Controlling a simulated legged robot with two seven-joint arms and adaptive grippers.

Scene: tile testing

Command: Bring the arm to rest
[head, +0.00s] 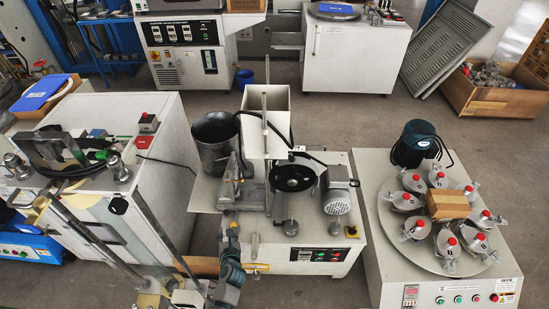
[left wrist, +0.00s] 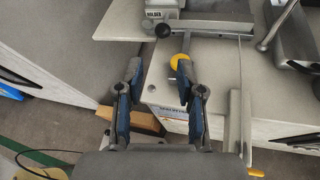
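My left gripper (head: 232,238) is at the bottom of the head view, left of the middle machine's front panel. In the left wrist view its two blue-grey fingers (left wrist: 160,85) stand apart with nothing held between them. The fingers are over or close to the front left corner of the middle machine (left wrist: 225,70); the exact gap cannot be told. My right arm and gripper are in neither view.
The middle machine (head: 205,193) carries a black wheel, motor and dark bucket (head: 215,143). At right stands a machine with a round plate of red-topped jars (head: 440,262). A white cabinet (head: 165,110) is at left. Grey floor (head: 330,115) is clear behind.

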